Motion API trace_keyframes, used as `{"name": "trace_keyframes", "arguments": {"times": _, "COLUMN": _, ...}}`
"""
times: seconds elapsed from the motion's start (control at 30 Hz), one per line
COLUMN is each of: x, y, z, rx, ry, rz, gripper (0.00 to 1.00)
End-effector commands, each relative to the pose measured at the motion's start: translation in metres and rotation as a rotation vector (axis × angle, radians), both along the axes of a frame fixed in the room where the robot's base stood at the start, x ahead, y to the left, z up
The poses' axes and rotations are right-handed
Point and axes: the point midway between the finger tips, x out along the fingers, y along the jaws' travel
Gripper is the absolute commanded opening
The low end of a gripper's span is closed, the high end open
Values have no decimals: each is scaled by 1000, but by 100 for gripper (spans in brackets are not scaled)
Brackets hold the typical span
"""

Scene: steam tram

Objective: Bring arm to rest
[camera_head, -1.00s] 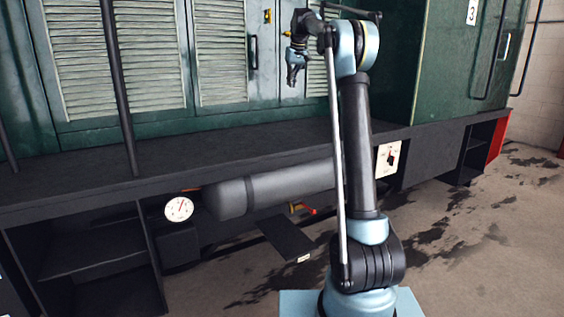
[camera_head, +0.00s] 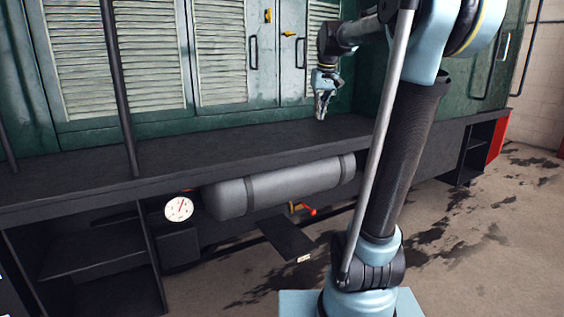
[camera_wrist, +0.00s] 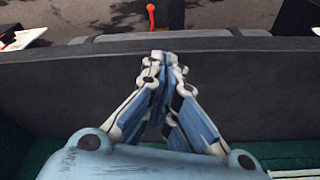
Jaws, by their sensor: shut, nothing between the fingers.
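My gripper (camera_head: 321,117) hangs pointing down just above the dark running board of the tram, near the green cabinet front. Its fingers are together and hold nothing. In the wrist view my gripper (camera_wrist: 163,58) shows with its fingertips meeting over the dark board (camera_wrist: 60,95). My arm is raised on the right side of the head view and bends over toward the tram; its upper part leaves the top of the picture.
The dark running board (camera_head: 230,145) runs along the green louvred doors (camera_head: 120,55). Below it are a grey cylinder tank (camera_head: 270,185), a white gauge (camera_head: 179,209) and a red-handled valve (camera_head: 309,210). A dark upright pole (camera_head: 118,85) stands left. Open floor lies at lower right.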

Motion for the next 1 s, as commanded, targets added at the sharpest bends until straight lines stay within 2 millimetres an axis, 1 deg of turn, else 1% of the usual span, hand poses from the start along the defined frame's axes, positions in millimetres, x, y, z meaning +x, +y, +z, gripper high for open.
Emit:
{"name": "trace_keyframes", "arguments": {"times": 0.03, "x": -18, "y": -4, "z": -11, "rx": -2, "ry": 3, "rz": -8, "gripper": 0}}
{"name": "trace_keyframes", "arguments": {"times": 0.1, "x": -40, "y": -9, "z": -25, "rx": -3, "ry": 7, "rz": -21, "gripper": 0}}
{"name": "trace_keyframes", "arguments": {"times": 0.27, "x": -91, "y": -18, "z": -60, "rx": -6, "ry": 16, "rz": -51, "gripper": 0}}
{"name": "trace_keyframes", "arguments": {"times": 0.4, "x": -134, "y": -26, "z": -95, "rx": -10, "ry": 24, "rz": -77, "gripper": 0}}
{"name": "trace_keyframes", "arguments": {"times": 0.47, "x": -152, "y": -29, "z": -112, "rx": -11, "ry": 28, "rz": -89, "gripper": 0}}
{"name": "trace_keyframes", "arguments": {"times": 0.5, "x": -164, "y": -31, "z": -123, "rx": -11, "ry": 30, "rz": -96, "gripper": 0}}
{"name": "trace_keyframes", "arguments": {"times": 0.67, "x": -211, "y": -39, "z": -169, "rx": -15, "ry": 39, "rz": -126, "gripper": 0}}
{"name": "trace_keyframes", "arguments": {"times": 0.8, "x": -250, "y": -44, "z": -213, "rx": -19, "ry": 47, "rz": -153, "gripper": 0}}
{"name": "trace_keyframes", "arguments": {"times": 0.9, "x": -276, "y": -47, "z": -244, "rx": -22, "ry": 52, "rz": -170, "gripper": 0}}
{"name": "trace_keyframes", "arguments": {"times": 1.0, "x": -296, "y": -49, "z": -270, "rx": -23, "ry": 56, "rz": -185, "gripper": 0}}
